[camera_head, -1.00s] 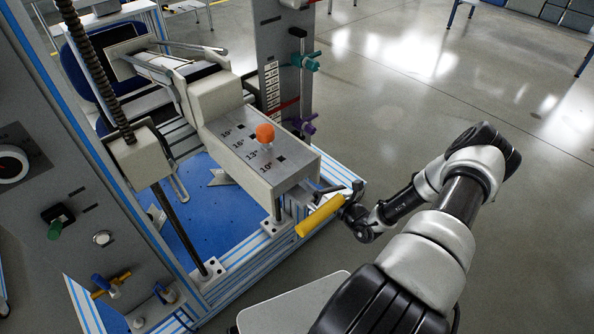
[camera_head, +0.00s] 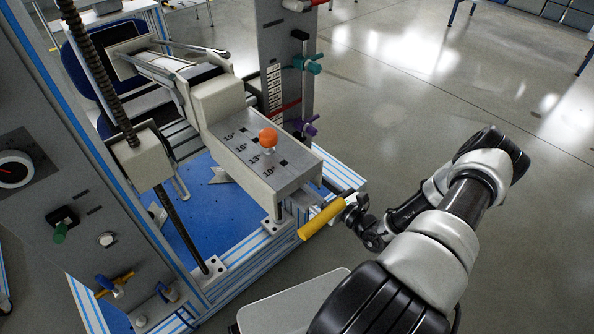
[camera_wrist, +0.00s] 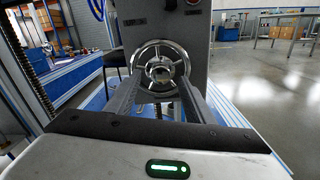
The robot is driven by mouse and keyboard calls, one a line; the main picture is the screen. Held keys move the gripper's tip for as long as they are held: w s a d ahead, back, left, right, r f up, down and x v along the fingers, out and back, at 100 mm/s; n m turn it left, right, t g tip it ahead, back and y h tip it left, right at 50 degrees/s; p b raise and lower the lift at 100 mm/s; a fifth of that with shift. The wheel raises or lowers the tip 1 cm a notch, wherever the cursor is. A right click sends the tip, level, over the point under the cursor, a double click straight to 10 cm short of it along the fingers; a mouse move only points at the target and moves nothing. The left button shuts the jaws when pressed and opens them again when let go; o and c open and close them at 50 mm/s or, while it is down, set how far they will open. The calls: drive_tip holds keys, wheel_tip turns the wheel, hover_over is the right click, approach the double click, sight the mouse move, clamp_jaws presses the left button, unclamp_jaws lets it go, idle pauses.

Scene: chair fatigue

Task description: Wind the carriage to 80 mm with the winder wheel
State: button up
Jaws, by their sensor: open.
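A chrome spoked wheel (camera_wrist: 161,68), apparently the winder wheel, faces me in the wrist view on a grey panel. My gripper (camera_wrist: 160,103) is open, its two dark fingers on either side of the wheel's lower part in the picture; I cannot tell whether they touch it. In the head view my gripper (camera_head: 352,208) is beside the rig's front corner, partly hidden behind a yellow handle (camera_head: 321,219). I cannot make out the wheel there. A pale block (camera_head: 143,158) sits on a dark threaded rod; I cannot tell whether it is the carriage. No millimetre reading is legible.
A grey lever box with an orange knob (camera_head: 268,136) stands beside my gripper. A column (camera_head: 285,50) carries a scale, a teal clamp (camera_head: 308,64) and a purple clamp (camera_head: 303,126). A panel with a dial (camera_head: 15,170) is at left.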

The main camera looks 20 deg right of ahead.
drive_tip(key=shift+n, duration=1.8)
drive_tip(key=n+p, duration=0.1)
drive_tip(key=n, duration=0.2)
drive_tip(key=shift+n, duration=0.3)
